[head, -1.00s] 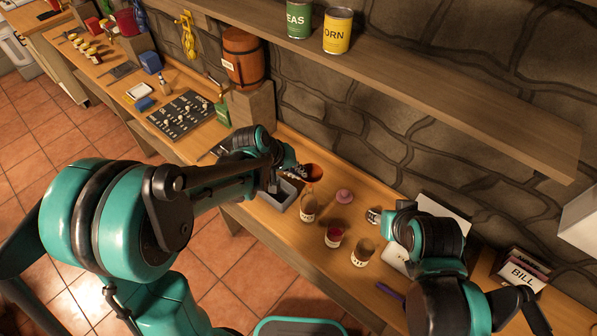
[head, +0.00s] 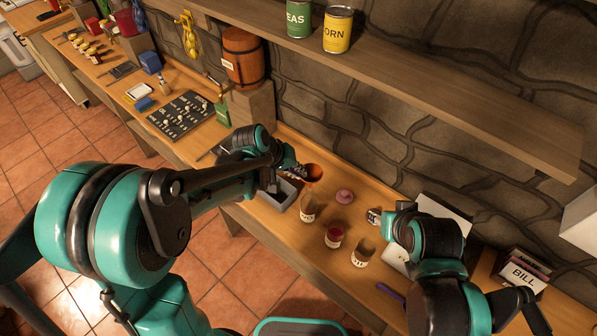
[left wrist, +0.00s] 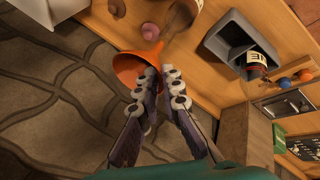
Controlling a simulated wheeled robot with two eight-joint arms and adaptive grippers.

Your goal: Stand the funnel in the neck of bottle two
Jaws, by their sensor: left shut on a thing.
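The orange funnel (head: 313,172) is in my left gripper (head: 296,170), above the bench near the wall. In the left wrist view, the funnel (left wrist: 138,68) is tilted, its wide mouth to the left and its narrow end to the upper right; the left gripper's fingertips (left wrist: 160,76) are shut on it. A bottle (head: 308,208) with a pale label stands just below the funnel, apart from it. A bottle with red contents (head: 334,237) and another labelled bottle (head: 362,253) stand nearer the front edge. Their label numbers are too small to read. My right gripper's jaws are not clear.
A grey tray (head: 284,197) lies beside the left gripper; the left wrist view shows the tray (left wrist: 222,42) as well. A mauve round object (head: 344,196) stands behind the bottles. A shelf with cans (head: 337,30) overhangs the bench.

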